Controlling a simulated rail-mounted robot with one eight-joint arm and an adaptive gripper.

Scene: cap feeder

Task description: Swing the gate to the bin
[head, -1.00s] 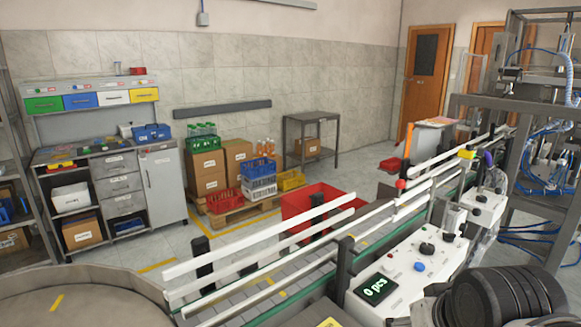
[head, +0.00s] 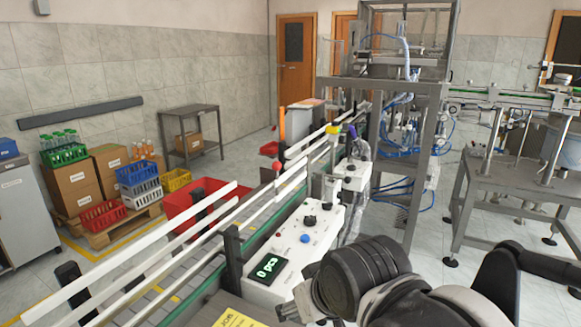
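The gate appears to be the short white rail section (head: 294,172) with a red ball knob (head: 277,166) at its near end. It lies roughly in line with the conveyor's white guard rails. The red bin (head: 178,212) stands on the floor left of the conveyor, partly hidden behind the rails. My arm's dark wrist fills the lower right of the head view. The gripper (head: 289,312) seems to show only as a small piece beside that wrist, well short of the gate and apart from it. Its fingers cannot be made out.
A white control box (head: 292,245) with knobs, a blue button and a "0 pcs" display stands beside the conveyor (head: 190,282). A metal machine frame (head: 407,150) stands beyond. Crates and cartons sit on a pallet (head: 128,226) at left.

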